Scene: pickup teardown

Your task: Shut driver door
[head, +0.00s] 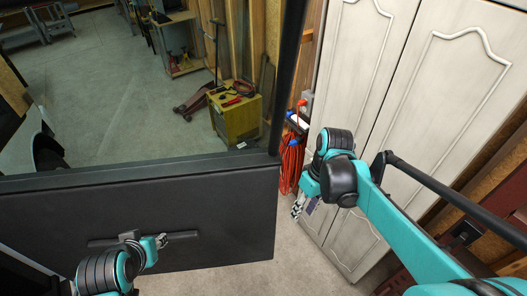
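The driver door (225,215) stands open across the left and middle of the head view. Its dark inner panel faces me, and its window frame (288,75) rises at its right end. A dark horizontal bar (185,235) runs along the panel. My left gripper (160,241) is at this bar, low on the left; I cannot tell whether it touches it or how its fingers stand. My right gripper (298,210) hangs just right of the door's end, apart from it in the picture. It is small and partly hidden by its own arm, so its fingers are unclear.
Tall pale cabinet doors (400,75) stand close on the right, behind my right arm. An orange coiled cable (291,160) hangs beside them. A yellow cabinet with tools (238,118) stands beyond the door's window. Bare concrete floor (110,100) shows beyond the door.

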